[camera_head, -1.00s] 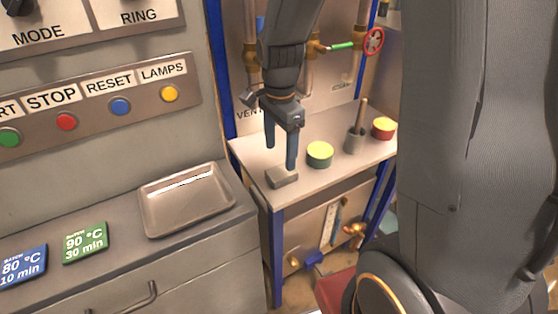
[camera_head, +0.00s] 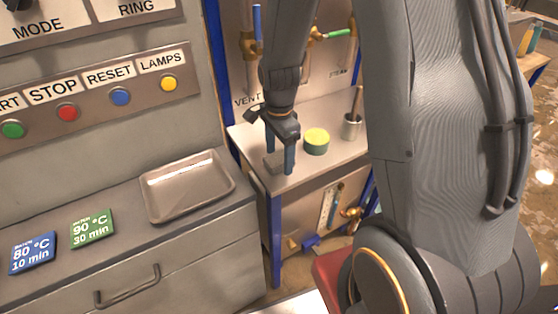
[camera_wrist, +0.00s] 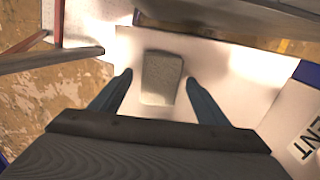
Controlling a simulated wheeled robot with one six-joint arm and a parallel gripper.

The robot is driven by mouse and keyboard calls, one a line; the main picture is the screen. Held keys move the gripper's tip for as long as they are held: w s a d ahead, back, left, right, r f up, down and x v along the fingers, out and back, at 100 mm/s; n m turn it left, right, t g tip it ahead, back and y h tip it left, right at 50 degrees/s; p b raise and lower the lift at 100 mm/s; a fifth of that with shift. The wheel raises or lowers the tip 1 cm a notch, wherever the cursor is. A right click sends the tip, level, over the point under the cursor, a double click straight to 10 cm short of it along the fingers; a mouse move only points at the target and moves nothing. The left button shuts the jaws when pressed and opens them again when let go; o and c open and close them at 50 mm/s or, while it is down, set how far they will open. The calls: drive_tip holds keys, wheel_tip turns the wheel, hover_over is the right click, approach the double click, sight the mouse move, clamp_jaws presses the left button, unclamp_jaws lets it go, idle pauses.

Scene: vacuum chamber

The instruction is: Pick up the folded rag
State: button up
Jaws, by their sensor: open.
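The folded rag (camera_head: 274,162) is a small grey block lying flat on the white-topped side table (camera_head: 244,134), near its front edge. In the wrist view the rag (camera_wrist: 161,78) lies ahead of and between my two fingers. My gripper (camera_head: 279,160) points down over the table with its fingers on either side of the rag in the head view. The wrist view shows my gripper (camera_wrist: 160,85) open, with a gap between each finger and the rag. One finger hides part of the rag in the head view.
A green-yellow round tin (camera_head: 316,142) and a grey cup with a handle in it (camera_head: 351,126) stand right of my gripper. Pipes with valves rise behind. A metal tray (camera_head: 188,187) sits on the counter at left, beside a blue card (camera_head: 33,252) and a green card (camera_head: 92,228).

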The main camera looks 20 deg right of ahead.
sight(279, 157)
drive_tip(key=c, duration=1.1)
drive_tip(key=shift+r+b, duration=1)
drive_tip(key=shift+r, duration=4.05)
